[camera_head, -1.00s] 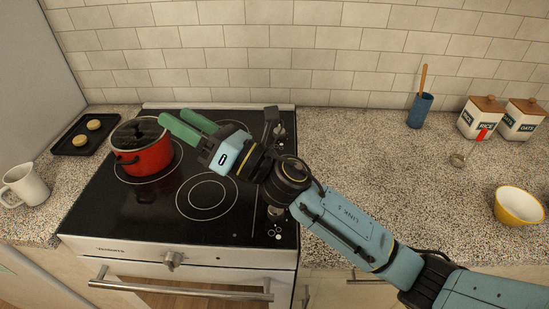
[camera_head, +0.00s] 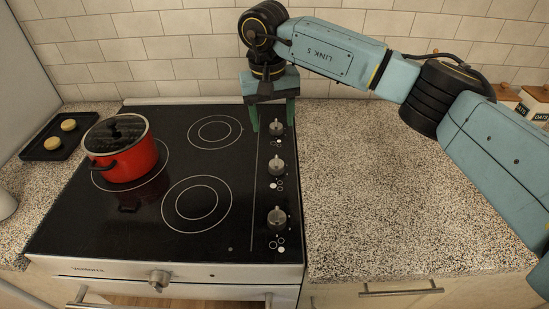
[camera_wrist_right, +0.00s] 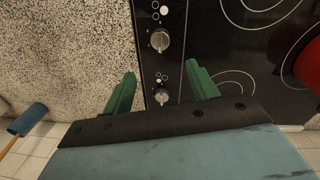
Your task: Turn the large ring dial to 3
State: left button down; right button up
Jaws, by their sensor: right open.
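Three grey dials run down the right side of the black cooktop: a far dial (camera_head: 277,127), a middle dial (camera_head: 277,166) and a near dial (camera_head: 277,217). Small ring marks sit beside each; I cannot read the numbers or tell which dial serves the large ring. My right gripper (camera_head: 272,116) is open, green fingers pointing down on either side of the far dial as seen from the head. In the right wrist view, the far dial (camera_wrist_right: 161,97) shows between the spread fingers and the middle dial (camera_wrist_right: 159,40) lies beyond. Contact cannot be told. My left gripper is out of view.
A red pot (camera_head: 124,150) with a glass lid stands on the left of the cooktop (camera_head: 235,240). A black tray (camera_head: 58,140) with two round items lies at the left. A front knob (camera_head: 159,280) is on the oven.

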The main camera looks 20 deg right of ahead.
aim_at(276, 160)
jog(key=f, duration=1.3)
jog(key=shift+s+d, duration=0.15)
jog(key=shift+d, duration=0.2)
jog(key=c, duration=1)
